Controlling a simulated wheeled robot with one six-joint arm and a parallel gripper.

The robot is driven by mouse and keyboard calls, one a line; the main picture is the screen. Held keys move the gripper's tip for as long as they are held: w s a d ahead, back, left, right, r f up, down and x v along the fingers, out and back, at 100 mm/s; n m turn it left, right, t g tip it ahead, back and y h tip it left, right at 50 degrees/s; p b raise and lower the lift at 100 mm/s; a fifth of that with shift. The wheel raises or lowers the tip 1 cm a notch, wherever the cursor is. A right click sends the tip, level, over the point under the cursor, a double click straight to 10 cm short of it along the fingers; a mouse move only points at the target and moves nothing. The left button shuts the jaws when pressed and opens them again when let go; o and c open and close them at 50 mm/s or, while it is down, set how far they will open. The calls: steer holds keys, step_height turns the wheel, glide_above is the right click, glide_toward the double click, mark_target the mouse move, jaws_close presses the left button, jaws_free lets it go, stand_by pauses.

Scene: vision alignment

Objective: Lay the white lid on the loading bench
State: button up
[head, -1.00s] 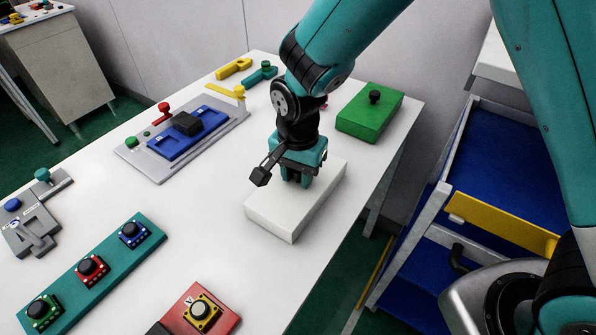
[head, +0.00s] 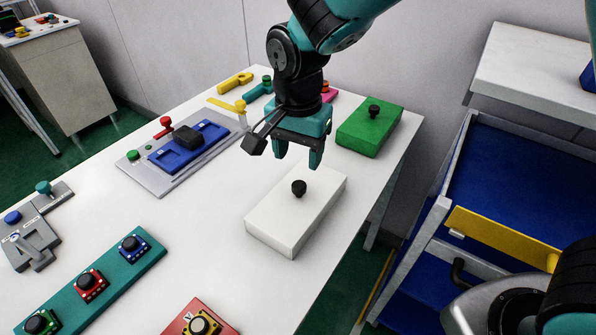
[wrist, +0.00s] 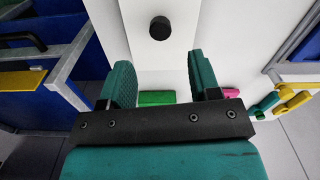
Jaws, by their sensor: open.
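The white lid (head: 283,222), a flat box shape with a black knob (head: 299,188) on top, lies on the white bench (head: 222,243) near its right edge. My gripper (head: 299,160) is open and empty, with its fingers pointing down above the lid's far end, clear of the knob. In the wrist view my gripper (wrist: 160,88) shows its two teal fingers apart with nothing between them. The black knob (wrist: 160,27) of the lid shows beyond the fingertips in that view.
A green lid (head: 368,130) with a black knob lies behind and to the right. A grey fixture (head: 150,177) with a blue plate lies left, a teal button strip (head: 112,270) in front. A blue-shelved cart (head: 500,180) with a yellow bar stands right of the bench.

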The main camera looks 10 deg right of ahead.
steer(key=s+d+r+n+y, duration=0.2)
steer(key=s+d+r+n, duration=0.1)
steer(key=s+r+n, duration=0.2)
steer(key=s+d+r+n+y, duration=0.2)
steer(key=s+r+n, duration=0.3)
steer(key=s+n, duration=0.4)
steer(key=s+d, duration=0.1)
steer(key=s, duration=0.3)
steer(key=shift+d, duration=0.35)
steer(key=shift+s, duration=0.1)
